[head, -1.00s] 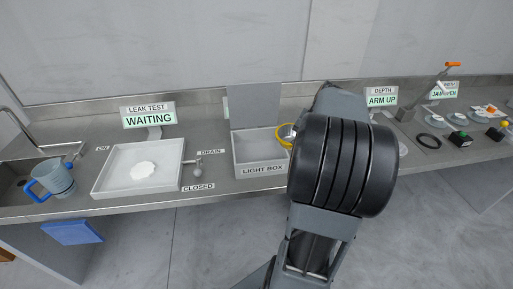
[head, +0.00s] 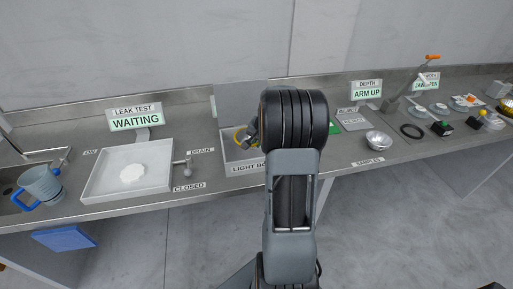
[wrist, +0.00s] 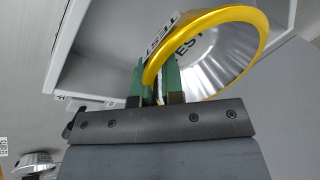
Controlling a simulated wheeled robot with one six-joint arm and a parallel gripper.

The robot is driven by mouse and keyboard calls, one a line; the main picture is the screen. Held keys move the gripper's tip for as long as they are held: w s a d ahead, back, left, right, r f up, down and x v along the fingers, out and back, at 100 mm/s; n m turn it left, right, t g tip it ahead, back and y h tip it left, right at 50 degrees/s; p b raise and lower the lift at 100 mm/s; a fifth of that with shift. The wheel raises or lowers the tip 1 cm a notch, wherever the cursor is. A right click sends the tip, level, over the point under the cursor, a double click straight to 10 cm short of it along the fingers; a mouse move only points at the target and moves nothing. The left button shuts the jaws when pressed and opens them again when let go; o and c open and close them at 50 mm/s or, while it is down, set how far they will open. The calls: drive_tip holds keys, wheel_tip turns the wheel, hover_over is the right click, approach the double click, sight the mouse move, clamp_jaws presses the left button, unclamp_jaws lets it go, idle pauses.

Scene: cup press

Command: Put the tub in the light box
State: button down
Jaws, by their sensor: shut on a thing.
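The tub is a silver metal bowl with a yellow rim; only a bit of the tub (head: 240,135) shows behind my arm in the head view. In the wrist view the tub (wrist: 215,52) fills the top right, with dark "TEST" lettering inside. My gripper (wrist: 160,78) is shut on its yellow rim. The light box (head: 231,168) is a pale open box with its lid raised. The tub appears over the box opening; I cannot tell its height above the floor. My arm hides the box's right part.
A white leak-test tray (head: 99,190) and a blue-handled jug (head: 42,184) stand left. A silver bowl (head: 378,140) sits by the samples label at right. A black ring (head: 411,131) and a lever press (head: 398,98) are further right.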

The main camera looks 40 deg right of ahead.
sight(254, 152)
drive_tip(key=shift+s+x, duration=0.15)
drive_tip(key=shift+x, duration=0.75)
drive_tip(key=shift+s+x, duration=0.2)
drive_tip(key=shift+x, duration=0.75)
drive_tip(key=shift+f, duration=0.15)
drive_tip(key=shift+f, duration=0.15)
drive_tip(key=c, duration=1.2)
unclamp_jaws()
drive_tip(key=shift+c, duration=0.2)
drive_tip(key=v, duration=1.1)
drive_tip(key=s+a+r+n, duration=0.2)
drive_tip(key=a+n, duration=0.1)
drive_tip(key=a, duration=0.5)
drive_tip(key=s+a+r+n, duration=0.1)
drive_tip(key=a+r+n, duration=0.15)
drive_tip(key=a, duration=0.45)
drive_tip(key=s+a+f+n, duration=0.2)
drive_tip(key=s+a+n, duration=0.5)
drive_tip(key=s+a, duration=0.3)
drive_tip(key=shift+s+a, duration=0.3)
drive_tip(key=shift+a, duration=0.45)
